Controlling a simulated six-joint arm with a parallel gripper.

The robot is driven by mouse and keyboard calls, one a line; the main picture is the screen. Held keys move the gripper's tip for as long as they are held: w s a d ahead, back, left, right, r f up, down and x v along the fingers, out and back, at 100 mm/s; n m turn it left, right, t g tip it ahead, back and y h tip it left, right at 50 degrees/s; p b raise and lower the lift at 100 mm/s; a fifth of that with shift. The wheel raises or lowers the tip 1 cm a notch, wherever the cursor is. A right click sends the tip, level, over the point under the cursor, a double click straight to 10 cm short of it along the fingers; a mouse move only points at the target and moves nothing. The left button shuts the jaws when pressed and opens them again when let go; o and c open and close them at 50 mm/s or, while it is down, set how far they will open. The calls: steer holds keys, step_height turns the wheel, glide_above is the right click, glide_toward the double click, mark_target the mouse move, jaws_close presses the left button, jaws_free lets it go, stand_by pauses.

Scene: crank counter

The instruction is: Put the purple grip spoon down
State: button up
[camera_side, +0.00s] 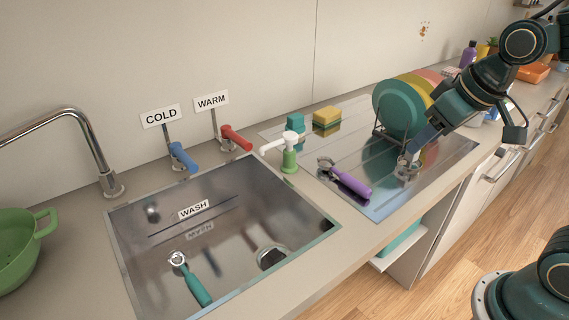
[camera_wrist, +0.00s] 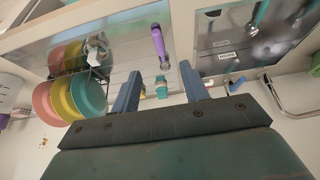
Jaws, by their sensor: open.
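My gripper (camera_side: 414,147) is open and empty, over the right part of the drainboard by the plate rack. In the wrist view, its two blue fingers (camera_wrist: 160,84) stand apart with nothing between them.
Plates (camera_side: 400,105) stand in a rack beside my gripper. A white-topped green pump bottle (camera_side: 289,155) and a yellow sponge (camera_side: 326,116) are farther left. A teal-handled utensil (camera_side: 195,287) lies in the sink (camera_side: 225,245).

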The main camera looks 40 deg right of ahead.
steer(key=s+r, duration=0.1)
steer(key=s, duration=0.8)
steer(key=shift+s+a+r, duration=0.15)
steer(key=shift+s+a, duration=0.05)
steer(key=shift+s, duration=0.05)
